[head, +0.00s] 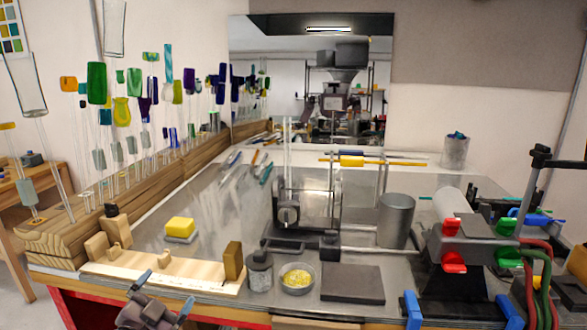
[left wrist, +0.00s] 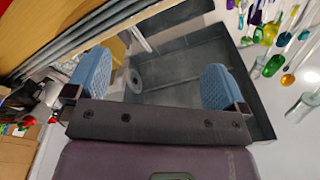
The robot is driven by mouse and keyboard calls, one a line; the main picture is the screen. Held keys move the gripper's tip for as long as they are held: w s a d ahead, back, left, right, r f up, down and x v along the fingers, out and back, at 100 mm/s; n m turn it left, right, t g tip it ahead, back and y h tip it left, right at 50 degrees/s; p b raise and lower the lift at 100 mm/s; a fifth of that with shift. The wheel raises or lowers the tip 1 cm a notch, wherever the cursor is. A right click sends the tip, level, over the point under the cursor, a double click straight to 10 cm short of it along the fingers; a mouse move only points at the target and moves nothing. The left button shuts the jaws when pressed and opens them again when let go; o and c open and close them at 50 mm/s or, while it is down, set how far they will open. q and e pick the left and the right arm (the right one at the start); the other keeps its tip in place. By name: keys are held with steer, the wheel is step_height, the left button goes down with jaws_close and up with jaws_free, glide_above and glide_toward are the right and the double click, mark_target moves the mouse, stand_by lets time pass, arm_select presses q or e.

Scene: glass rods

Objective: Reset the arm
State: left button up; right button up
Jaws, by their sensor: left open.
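My left gripper (head: 163,293) is at the front edge of the workbench in the head view, below a pale wooden rest. Its two blue-padded fingers are spread apart with nothing between them. In the left wrist view the open gripper (left wrist: 156,80) shows both pads, with a dark grey tray-like surface (left wrist: 185,75) beyond them. My right gripper is not in view. Glass rods with coloured ends (head: 97,83) stand upright in a long wooden rack (head: 60,235) at the left of the bench.
A yellow sponge (head: 180,227) lies on the metal benchtop. The wooden rest (head: 150,272) lies along the front edge. A jar (head: 259,272), a dish of yellow bits (head: 297,279), a dark slab (head: 352,284) and a metal can (head: 396,220) stand right of it. A burner with red and green knobs (head: 452,262) is at right.

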arm_select(q)
steer(key=s+a+f+n+g+y, duration=0.1)
steer(key=s+f+n+g+y, duration=0.2)
steer(key=s+f, duration=2)
steer(key=s+n+g, duration=0.1)
steer(key=n+g, duration=0.2)
steer(key=n, duration=0.2)
steer(key=shift+s+g, duration=0.2)
steer(key=shift+g, duration=0.2)
steer(key=shift+a, duration=0.1)
